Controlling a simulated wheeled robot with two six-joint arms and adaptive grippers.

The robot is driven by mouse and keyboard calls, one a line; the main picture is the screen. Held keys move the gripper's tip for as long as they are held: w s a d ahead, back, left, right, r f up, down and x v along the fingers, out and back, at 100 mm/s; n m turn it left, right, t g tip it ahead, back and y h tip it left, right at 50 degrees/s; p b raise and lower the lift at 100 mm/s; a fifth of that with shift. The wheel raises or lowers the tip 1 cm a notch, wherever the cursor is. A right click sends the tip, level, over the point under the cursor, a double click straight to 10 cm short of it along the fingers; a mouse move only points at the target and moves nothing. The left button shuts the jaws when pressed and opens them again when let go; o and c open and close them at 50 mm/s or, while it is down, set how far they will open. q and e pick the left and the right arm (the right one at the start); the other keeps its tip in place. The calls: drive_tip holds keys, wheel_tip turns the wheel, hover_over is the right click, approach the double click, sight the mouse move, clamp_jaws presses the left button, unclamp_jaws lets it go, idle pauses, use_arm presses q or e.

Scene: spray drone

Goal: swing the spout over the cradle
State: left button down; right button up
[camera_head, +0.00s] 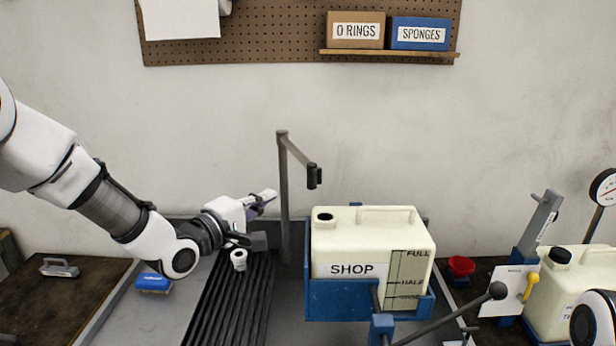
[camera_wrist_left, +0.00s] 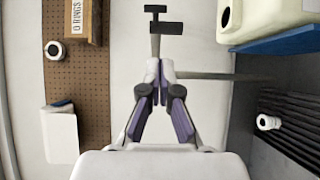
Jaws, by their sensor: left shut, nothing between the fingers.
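The spout (camera_head: 300,158) is a grey arm on top of an upright post, with a dark nozzle (camera_head: 314,178) at its end. It reaches rightward, and the nozzle hangs above the left end of the SHOP tank. The cream tank (camera_head: 375,235) sits in the blue cradle (camera_head: 335,302). My left gripper (camera_head: 272,195) is shut and empty, just left of the post. In the left wrist view, the closed fingertips (camera_wrist_left: 159,72) appear close to the post and spout (camera_wrist_left: 155,45); I cannot tell whether they touch. My right gripper is out of view.
A ribbed dark mat (camera_head: 232,305) with a small white fitting (camera_head: 238,260) lies below my left gripper. A blue block (camera_head: 153,283) lies left. A red cup (camera_head: 461,267) and second jug (camera_head: 570,290) are right.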

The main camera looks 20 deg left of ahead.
use_arm(q)
drive_tip(key=d+p+x, duration=0.2)
drive_tip(key=p+x, duration=0.2)
drive_tip(key=x, duration=0.6)
drive_tip(key=shift+p, duration=0.3)
drive_tip(key=shift+s+d+f, duration=0.1)
drive_tip(key=shift+s+f, duration=0.05)
drive_tip(key=w+d, duration=0.1)
drive_tip(key=d, duration=0.1)
drive_tip(key=w+d, duration=0.2)
drive_tip(key=shift+d+b, duration=0.15)
drive_tip(key=shift+b, duration=0.25)
